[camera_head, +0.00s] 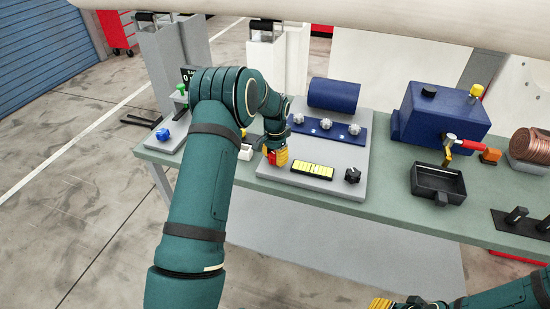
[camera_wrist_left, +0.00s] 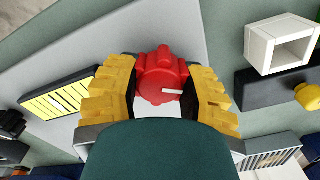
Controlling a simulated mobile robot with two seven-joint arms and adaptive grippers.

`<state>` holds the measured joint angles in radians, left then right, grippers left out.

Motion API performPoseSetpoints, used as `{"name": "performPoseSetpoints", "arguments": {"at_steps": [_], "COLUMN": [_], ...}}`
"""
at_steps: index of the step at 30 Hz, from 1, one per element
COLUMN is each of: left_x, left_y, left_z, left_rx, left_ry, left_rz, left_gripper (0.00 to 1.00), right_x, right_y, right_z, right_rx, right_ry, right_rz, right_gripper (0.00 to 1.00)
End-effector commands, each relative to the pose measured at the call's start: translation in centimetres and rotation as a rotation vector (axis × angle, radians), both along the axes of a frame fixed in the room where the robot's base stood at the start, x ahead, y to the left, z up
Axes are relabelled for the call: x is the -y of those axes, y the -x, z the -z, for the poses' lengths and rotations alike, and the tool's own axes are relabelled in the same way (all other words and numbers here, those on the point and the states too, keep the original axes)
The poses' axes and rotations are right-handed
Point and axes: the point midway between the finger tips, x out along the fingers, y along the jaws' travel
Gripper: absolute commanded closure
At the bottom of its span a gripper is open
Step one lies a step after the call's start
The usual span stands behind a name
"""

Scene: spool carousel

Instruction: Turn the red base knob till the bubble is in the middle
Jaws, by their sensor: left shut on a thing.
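The red base knob (camera_wrist_left: 163,78) sits on the grey base plate (camera_head: 325,186), with a white mark on its face. My left gripper (camera_head: 276,157) is at the knob; in the left wrist view its yellow fingers (camera_wrist_left: 160,95) are on both sides of the knob, shut on it. In the head view the fingers hide most of the red knob (camera_head: 271,157). The yellow level vial (camera_head: 312,171) lies on the plate right of the knob and also shows in the left wrist view (camera_wrist_left: 58,93). I cannot make out the bubble. My right gripper (camera_head: 390,303) is partly in view at the bottom edge.
A black knob (camera_head: 352,175) is on the plate right of the vial. A white open box (camera_wrist_left: 281,42) is beside the plate. A black tray (camera_head: 437,184) and blue machine (camera_head: 440,115) are farther right.

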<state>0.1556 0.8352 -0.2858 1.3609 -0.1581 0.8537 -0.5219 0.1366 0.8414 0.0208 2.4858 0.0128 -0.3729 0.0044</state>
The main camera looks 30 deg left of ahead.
Motion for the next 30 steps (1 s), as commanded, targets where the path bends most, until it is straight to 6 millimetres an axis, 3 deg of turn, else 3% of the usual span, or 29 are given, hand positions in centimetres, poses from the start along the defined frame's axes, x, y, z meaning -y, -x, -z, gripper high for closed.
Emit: {"name": "performPoseSetpoints", "arguments": {"at_steps": [18, 30], "left_x": [-0.02, 0.00], "left_y": [-0.05, -0.07], "left_z": [-0.07, -0.08], "left_rx": [0.001, 0.002], "left_ry": [-0.001, 0.000], "left_rz": [-0.555, -0.746], "left_gripper": [0.95, 0.95], "right_x": [-0.04, -0.05], "right_y": [-0.03, -0.03], "right_z": [0.72, 0.76], "right_rx": [0.000, 0.000], "right_ry": [0.001, 0.001], "right_rz": [0.000, -0.001], "right_gripper": [0.53, 0.53]}}
